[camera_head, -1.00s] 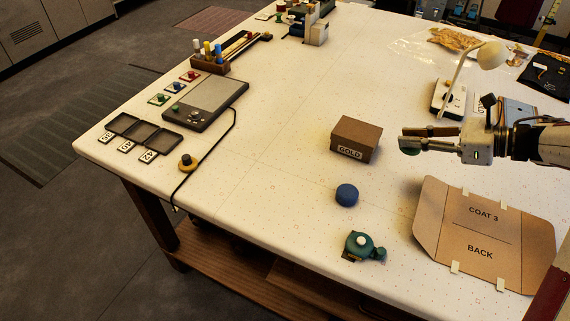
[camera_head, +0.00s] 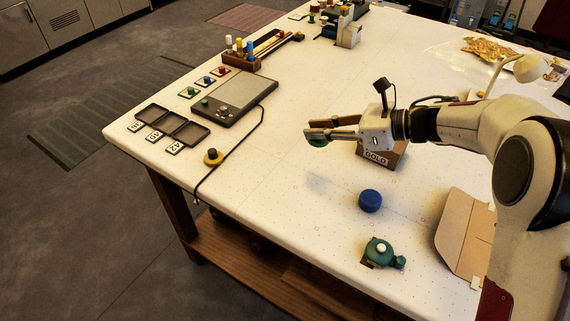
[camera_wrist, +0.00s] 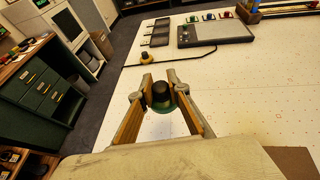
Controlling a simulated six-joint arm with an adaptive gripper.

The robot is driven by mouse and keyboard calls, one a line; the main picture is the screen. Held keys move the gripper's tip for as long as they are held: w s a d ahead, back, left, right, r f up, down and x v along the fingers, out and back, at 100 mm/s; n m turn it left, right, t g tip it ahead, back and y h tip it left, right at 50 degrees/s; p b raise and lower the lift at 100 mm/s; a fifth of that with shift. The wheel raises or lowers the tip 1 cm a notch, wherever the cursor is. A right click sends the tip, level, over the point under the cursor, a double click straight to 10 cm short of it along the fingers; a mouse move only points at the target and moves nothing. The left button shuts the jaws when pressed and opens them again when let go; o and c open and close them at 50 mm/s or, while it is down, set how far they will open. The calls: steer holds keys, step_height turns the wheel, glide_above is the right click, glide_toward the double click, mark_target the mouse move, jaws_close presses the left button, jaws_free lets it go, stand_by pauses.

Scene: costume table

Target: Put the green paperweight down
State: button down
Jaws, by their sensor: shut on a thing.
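My gripper (camera_head: 308,132) is shut on the green paperweight (camera_head: 317,143), a small round green thing with a dark knob. In the wrist view the paperweight (camera_wrist: 162,99) sits between the two fingertips. It is held above the white table (camera_head: 310,220), in front and to the left of the brown GOLD box (camera_head: 390,157). A faint shadow lies on the table below. The gripper hides part of the paperweight in the head view.
A blue ball (camera_head: 370,201) and a green tape-like object (camera_head: 379,252) stand nearer the front edge. A yellow-based knob (camera_head: 213,157) with a black cord, a grey scale (camera_head: 234,100) and dark trays (camera_head: 172,125) are at the left. A cardboard pattern (camera_head: 462,235) lies right. The table's middle is clear.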

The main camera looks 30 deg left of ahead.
steer(key=s+a+f+m+t, duration=0.1)
steer(key=a+t, duration=0.1)
steer(key=a, duration=0.6)
steer(key=shift+s+a+f+m, duration=0.15)
steer(key=shift+f+m, duration=0.05)
steer(key=shift+m, duration=0.2)
glide_above(285, 164)
steer(key=shift+s+f, duration=0.1)
steer(key=shift+f, duration=3)
steer(key=shift+f, duration=1.9)
steer(key=shift+f, duration=0.15)
